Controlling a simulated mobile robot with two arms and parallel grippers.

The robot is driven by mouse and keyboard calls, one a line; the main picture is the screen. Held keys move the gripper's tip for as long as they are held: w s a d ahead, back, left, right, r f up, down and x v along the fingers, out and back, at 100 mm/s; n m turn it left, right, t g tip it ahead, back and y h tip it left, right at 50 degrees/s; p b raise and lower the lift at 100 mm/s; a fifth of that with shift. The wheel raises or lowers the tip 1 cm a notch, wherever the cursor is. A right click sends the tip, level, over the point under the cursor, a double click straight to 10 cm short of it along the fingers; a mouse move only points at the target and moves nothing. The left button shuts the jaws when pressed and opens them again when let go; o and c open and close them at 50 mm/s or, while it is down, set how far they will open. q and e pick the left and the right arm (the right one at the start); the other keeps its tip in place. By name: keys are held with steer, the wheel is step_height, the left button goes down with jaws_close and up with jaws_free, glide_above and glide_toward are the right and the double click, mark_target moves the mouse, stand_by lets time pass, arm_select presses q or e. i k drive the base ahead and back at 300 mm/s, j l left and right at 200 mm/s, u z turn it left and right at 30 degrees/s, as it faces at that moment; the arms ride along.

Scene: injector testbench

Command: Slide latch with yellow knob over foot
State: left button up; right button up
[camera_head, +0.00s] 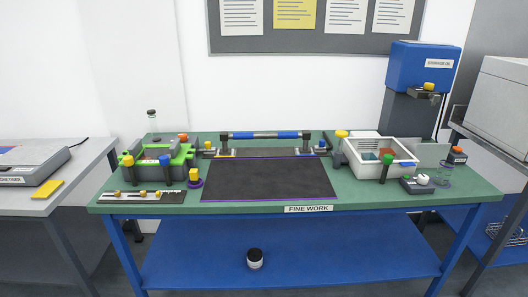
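Neither of my grippers shows in the head view. Several yellow knobs stand on the green bench, and I cannot tell for sure which belongs to the latch. One yellow knob (127,160) is at the left of the bright green fixture (178,152). Another yellow knob (194,173) stands above a purple ring at the fixture's front right. Another yellow knob (341,133) is left of the white bin. A small yellow knob (207,145) is near the left end of the blue-handled bar (270,135). The latch and foot are too small to make out.
A dark mat (268,180) lies clear at the middle of the green bench (465,190). A dark strip (142,197) with brass knobs lies front left. A white bin (376,172) and a blue-headed machine (421,66) stand right. A jar (254,258) sits on the lower shelf.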

mark_target(207, 144)
steer(key=i+j+z, duration=0.15)
steer(key=i+j, duration=0.6)
steer(key=i+j+z, duration=0.2)
steer(key=i+j, duration=0.55)
steer(key=j, duration=0.15)
